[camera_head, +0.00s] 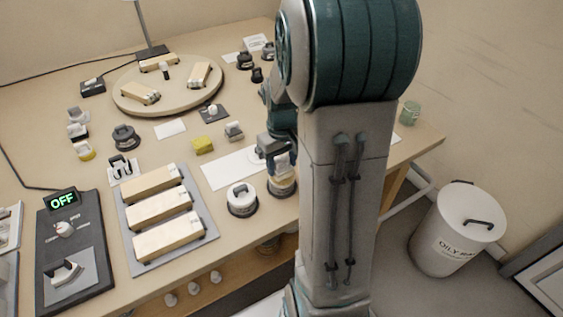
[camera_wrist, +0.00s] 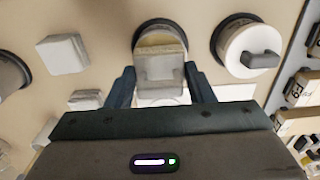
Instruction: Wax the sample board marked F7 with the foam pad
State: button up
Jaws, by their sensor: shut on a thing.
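My gripper (camera_head: 276,160) is shut on a pale pad with a grey grip, which looks like the foam pad (camera_wrist: 160,68). The pad is over a dark-rimmed round tin (camera_head: 282,188) at the front edge of the bench; I cannot tell whether it touches the contents. In the wrist view the pad sits between my two fingers (camera_wrist: 161,87) and hides most of the tin. Three pale sample boards (camera_head: 162,207) lie on a grey tray (camera_head: 138,262). Their marks are too small to read in the head view, so I cannot tell which is F7.
A white-lidded tin (camera_head: 242,197) stands just left of the held pad. A round turntable (camera_head: 127,104) carries three more boards. A yellow sponge (camera_head: 203,145), a grey block (camera_head: 234,131) and a white sheet (camera_head: 222,172) lie nearby. A black unit (camera_head: 67,280) reads OFF. A lidded bin (camera_head: 455,235) stands right.

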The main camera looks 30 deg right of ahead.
aim_at(282, 158)
jog(key=shift+r+p, duration=1.95)
jog(key=shift+r, duration=0.85)
